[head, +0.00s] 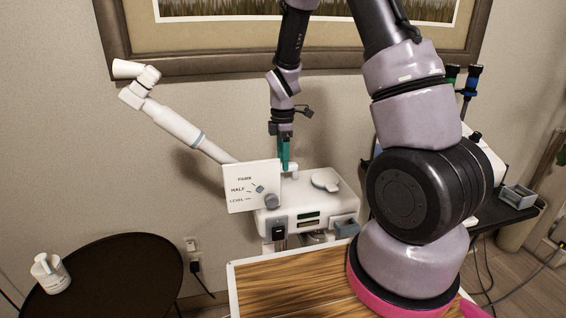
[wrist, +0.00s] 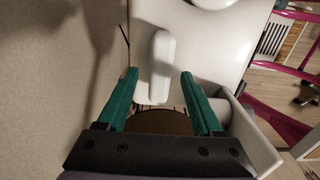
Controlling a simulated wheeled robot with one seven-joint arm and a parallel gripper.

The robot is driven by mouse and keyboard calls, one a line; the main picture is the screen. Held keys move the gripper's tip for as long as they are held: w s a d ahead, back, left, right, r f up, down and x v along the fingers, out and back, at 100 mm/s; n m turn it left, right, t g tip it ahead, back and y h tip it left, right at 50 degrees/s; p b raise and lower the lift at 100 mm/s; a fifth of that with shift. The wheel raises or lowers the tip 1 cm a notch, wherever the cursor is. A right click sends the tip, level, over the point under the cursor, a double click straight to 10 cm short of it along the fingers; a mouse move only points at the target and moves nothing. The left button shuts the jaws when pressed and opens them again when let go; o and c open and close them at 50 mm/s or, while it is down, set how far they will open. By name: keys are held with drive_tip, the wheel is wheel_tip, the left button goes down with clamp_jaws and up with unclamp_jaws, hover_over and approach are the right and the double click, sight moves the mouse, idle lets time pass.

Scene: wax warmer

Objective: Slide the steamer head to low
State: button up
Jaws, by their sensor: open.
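The steamer's white arm (head: 180,128) slants up to the left from the white machine, with the white steamer head (head: 128,69) at its upper end. A white panel (head: 240,180) at its foot reads PARK, HALF and LEVEL; I see no word "low". A grey-blue marker (head: 260,189) sits near HALF, and a grey knob (head: 271,201) is below it. My gripper (head: 285,165) is open and points down over the machine's back left. In the wrist view my fingers (wrist: 159,75) are either side of a white upright handle (wrist: 162,55); I cannot tell whether they touch it.
The white machine body (head: 305,217) has a round lid (head: 325,179) on top. A dark round table (head: 110,275) with a white jar (head: 49,272) is at the lower left. A wooden tabletop (head: 290,285) is in front. The wall (wrist: 60,80) is close to my gripper.

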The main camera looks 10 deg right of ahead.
drive_tip(key=shift+f, duration=0.8)
clamp_jaws()
idle(0.9)
